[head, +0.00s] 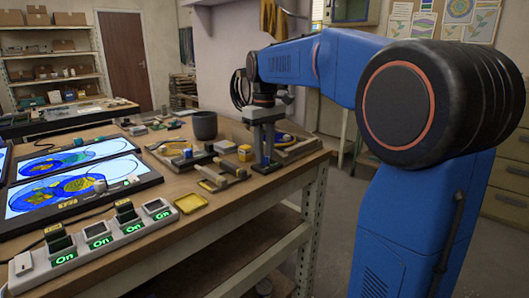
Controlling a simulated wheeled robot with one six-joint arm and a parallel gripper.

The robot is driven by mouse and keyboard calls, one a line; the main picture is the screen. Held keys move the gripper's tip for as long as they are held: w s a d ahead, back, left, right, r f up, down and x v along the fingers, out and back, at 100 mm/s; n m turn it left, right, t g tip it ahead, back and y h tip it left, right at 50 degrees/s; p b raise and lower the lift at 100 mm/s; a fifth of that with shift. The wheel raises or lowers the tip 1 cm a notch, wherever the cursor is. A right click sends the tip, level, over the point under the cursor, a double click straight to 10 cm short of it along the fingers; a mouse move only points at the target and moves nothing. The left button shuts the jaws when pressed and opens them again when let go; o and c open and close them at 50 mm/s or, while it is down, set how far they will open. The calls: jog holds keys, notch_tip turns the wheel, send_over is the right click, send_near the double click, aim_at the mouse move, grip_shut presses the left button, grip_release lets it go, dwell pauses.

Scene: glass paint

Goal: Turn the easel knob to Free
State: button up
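My gripper (264,158) points straight down over the right end of the workbench, seen in the head view. Its grey fingers reach down among small items beside a wooden frame (299,150), which may be the easel. I cannot tell whether the fingers are apart or closed on something. A second low wooden piece (220,179) lies to the left of the gripper. No easel knob or "Free" marking can be made out; the fingers and clutter may hide it.
Shelves (55,60) stand behind.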

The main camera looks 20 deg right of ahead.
grip_shut()
jog(key=m, duration=0.6)
jog(key=shift+m, duration=0.3)
jog(key=m, duration=0.5)
jog(key=shift+m, duration=0.3)
jog(key=o, duration=0.7)
grip_release()
jog(key=shift+r, duration=0.15)
